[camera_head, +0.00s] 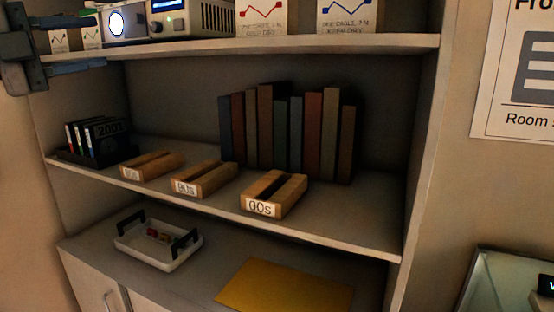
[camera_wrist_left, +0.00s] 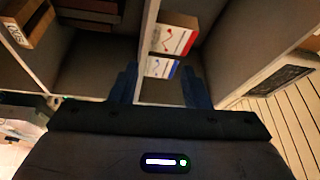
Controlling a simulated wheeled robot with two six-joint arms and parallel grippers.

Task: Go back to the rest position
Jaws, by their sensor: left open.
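My left gripper (camera_head: 100,42) is at the upper left in the head view, in front of the left end of the top shelf. Its two dark fingers are spread apart, one above the other, with nothing held. In the left wrist view the open fingers (camera_wrist_left: 160,78) point toward a shelf edge. A white box with a red line (camera_wrist_left: 174,40) and one with a blue mark (camera_wrist_left: 159,67) show beyond and between them. No contact with the boxes is visible. My right gripper is not in view.
The top shelf (camera_head: 300,46) holds devices and boxes. Below are a white tray (camera_head: 160,254) and a yellow sheet (camera_head: 285,287). A glass case (camera_head: 500,275) stands lower right.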

